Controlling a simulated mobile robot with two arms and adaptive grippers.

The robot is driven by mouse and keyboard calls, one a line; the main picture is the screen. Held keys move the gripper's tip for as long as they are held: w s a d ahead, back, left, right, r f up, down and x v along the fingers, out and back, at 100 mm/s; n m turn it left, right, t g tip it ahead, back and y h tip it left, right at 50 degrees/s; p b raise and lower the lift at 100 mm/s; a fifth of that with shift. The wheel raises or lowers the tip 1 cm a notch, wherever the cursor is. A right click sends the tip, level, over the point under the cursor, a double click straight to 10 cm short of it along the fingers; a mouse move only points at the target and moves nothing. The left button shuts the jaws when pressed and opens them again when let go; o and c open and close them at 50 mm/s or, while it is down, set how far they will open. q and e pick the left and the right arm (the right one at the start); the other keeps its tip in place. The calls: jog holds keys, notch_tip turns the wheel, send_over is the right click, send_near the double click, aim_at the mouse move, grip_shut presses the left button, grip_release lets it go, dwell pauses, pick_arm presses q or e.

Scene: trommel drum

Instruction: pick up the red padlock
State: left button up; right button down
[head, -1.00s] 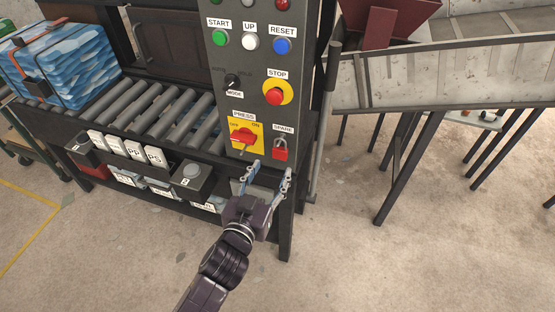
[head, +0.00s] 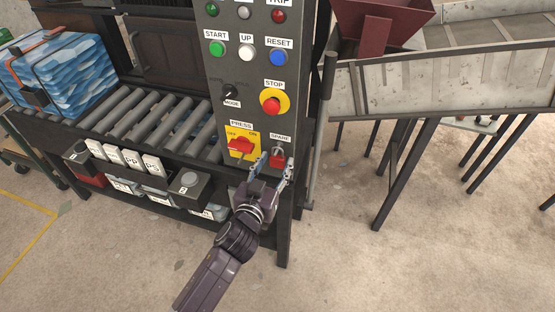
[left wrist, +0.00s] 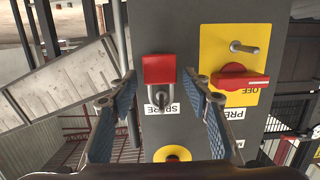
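The red padlock (head: 277,160) hangs by its grey shackle under the SPARE label on the dark control panel (head: 232,88). In the left wrist view the picture is upside down, and the padlock's red body (left wrist: 159,69) shows between my fingers, with its shackle (left wrist: 158,96) beside the label. My left gripper (head: 276,168) is open, its fingers to either side of the padlock with a gap on each side. I cannot tell how deep the fingertips reach. My right gripper is not in view.
The red rotary switch (head: 241,146) on its yellow PRESS plate is close left of the padlock. The red STOP button (head: 271,105) is above. A vertical grey bar (head: 322,125) stands right of the panel. A roller conveyor (head: 150,120) is at left.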

pick_arm(q)
jog(key=c, duration=1)
jog(key=shift+c, duration=0.2)
jog(key=shift+r, duration=0.5)
jog(key=f+b+v, duration=0.2)
jog(key=v, duration=1.5)
jog(key=shift+s+a, duration=0.2)
jog(key=shift+s, duration=0.35)
jog(key=shift+r+p, duration=0.35)
jog(key=shift+p, duration=0.05)
jog(key=shift+s, duration=0.15)
jog(key=shift+f+v, duration=0.15)
jog(key=shift+v, duration=0.85)
jog(key=shift+f+v, duration=0.15)
jog(key=shift+v, duration=0.85)
